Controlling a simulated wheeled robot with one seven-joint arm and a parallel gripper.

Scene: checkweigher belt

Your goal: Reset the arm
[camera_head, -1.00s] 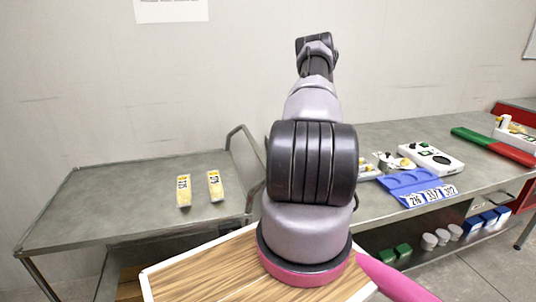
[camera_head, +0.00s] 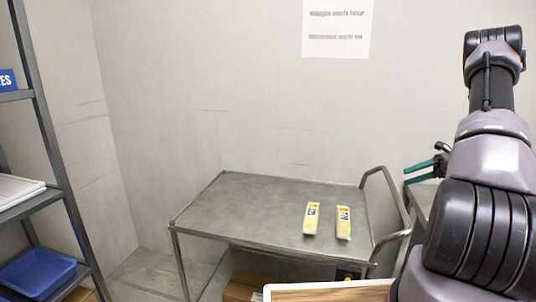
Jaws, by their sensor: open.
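My arm fills the right side of the head view, its dark and grey links rising from the lower right. My gripper (camera_head: 408,177) shows small at the left edge of the arm, with two teal fingers on a dark body. The fingers point left and are apart, with nothing seen between them. It appears near the cart's handle end in the picture; its exact height is hard to tell. The wrist is partly hidden behind the arm links.
A grey metal cart (camera_head: 240,205) stands against the wall. A shelf rack (camera_head: 52,150) with a blue bin (camera_head: 38,273) stands at left.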

